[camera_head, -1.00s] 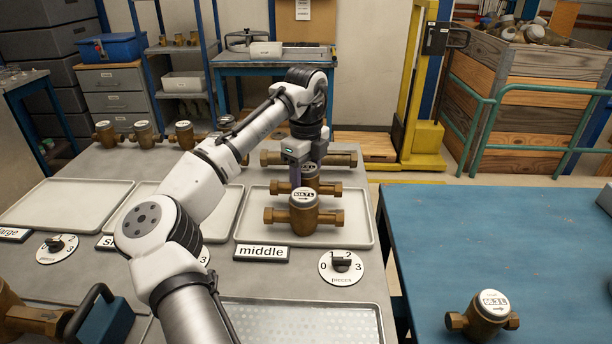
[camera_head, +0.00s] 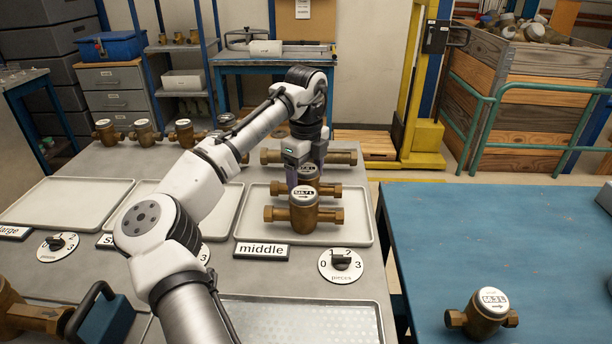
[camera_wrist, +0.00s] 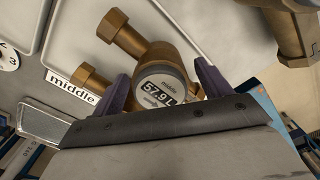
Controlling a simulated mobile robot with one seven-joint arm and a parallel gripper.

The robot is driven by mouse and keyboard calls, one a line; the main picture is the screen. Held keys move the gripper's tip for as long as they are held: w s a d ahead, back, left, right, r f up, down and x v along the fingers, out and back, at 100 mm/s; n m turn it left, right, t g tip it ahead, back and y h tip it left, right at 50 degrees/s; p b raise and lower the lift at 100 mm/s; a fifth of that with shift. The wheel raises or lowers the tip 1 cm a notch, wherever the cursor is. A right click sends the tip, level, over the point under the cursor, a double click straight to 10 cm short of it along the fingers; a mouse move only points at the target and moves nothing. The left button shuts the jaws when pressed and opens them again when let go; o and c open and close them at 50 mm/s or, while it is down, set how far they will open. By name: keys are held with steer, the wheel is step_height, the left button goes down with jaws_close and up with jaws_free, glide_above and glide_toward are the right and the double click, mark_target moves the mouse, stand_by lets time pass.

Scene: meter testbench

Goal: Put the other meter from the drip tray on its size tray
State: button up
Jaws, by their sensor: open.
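My gripper (camera_head: 305,172) is open, low over the middle size tray (camera_head: 360,238), with its fingers on either side of the rear brass meter (camera_head: 309,185). The "middle" sign (camera_head: 262,253) stands at the tray's front edge. The perforated metal drip tray (camera_head: 300,318) at the front is bare where it shows; my arm hides its left part.
A long brass meter (camera_head: 343,157) lies behind the middle tray. Several meters (camera_head: 143,133) stand at the bench's back left. The large tray (camera_head: 65,204) is empty. Another meter (camera_head: 487,315) sits on the blue table (camera_head: 500,235). A piece counter dial (camera_head: 341,265) is in front of the middle tray.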

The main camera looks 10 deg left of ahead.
step_height(320, 180, up, 12)
stand_by(0.4)
steer(key=shift+f, duration=0.1)
